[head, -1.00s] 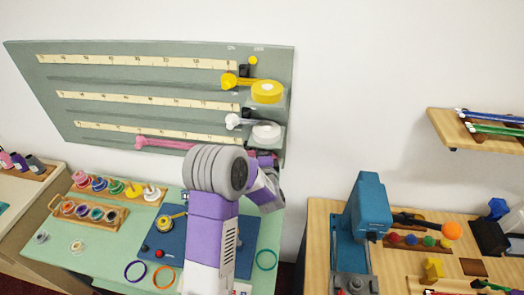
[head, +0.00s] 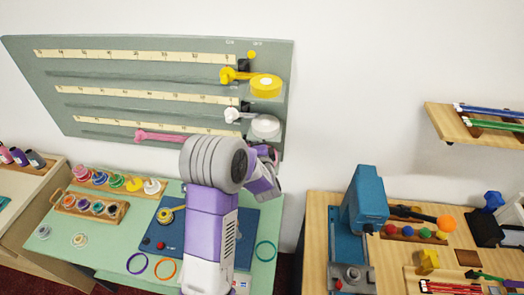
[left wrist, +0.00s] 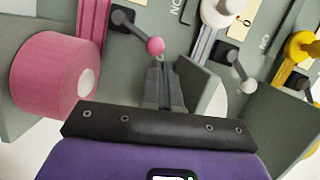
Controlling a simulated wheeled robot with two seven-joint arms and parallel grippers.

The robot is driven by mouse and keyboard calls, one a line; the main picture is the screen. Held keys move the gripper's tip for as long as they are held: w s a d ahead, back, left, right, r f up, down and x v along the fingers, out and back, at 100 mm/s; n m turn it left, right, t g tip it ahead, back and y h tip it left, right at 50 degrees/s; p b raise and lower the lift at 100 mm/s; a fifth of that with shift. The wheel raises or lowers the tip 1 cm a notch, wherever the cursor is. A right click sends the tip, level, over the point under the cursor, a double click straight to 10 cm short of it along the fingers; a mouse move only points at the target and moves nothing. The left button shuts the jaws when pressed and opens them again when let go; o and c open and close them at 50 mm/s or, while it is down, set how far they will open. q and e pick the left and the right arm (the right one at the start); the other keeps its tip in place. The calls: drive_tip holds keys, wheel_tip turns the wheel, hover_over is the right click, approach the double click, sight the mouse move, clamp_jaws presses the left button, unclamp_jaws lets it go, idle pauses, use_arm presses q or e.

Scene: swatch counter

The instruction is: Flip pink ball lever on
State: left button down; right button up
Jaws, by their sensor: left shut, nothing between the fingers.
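The pink ball (left wrist: 155,46) tips a short dark lever on a dark base (left wrist: 122,18), in the left wrist view. The lever slants down and right in that picture. My left gripper (left wrist: 161,66) is shut and empty, its fingertips just below the pink ball; I cannot tell whether they touch. In the head view my arm hides the gripper and the pink ball. A pink roll (left wrist: 50,85) is at the left of the wrist view. A pink arm (head: 158,137) lies along the panel's lowest row. My right gripper is not in view.
The grey-green panel (head: 150,57) also carries a white ball lever (left wrist: 249,86) and a yellow ball lever (left wrist: 313,93), beside a white roll (head: 266,127) and a yellow roll (head: 266,86). A counter (head: 105,250) with pots and rings is below.

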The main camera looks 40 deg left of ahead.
use_arm(q)
drive_tip(key=d, duration=0.2)
drive_tip(key=d+r, duration=0.1)
drive_tip(key=shift+s+d+p, duration=0.25)
drive_tip(key=shift+d+p, duration=0.05)
drive_tip(key=shift+d, duration=0.05)
drive_tip(key=b+v, duration=0.1)
drive_tip(key=v, duration=0.8)
drive_tip(key=shift+s, duration=0.15)
drive_tip(key=shift+a+f, duration=0.1)
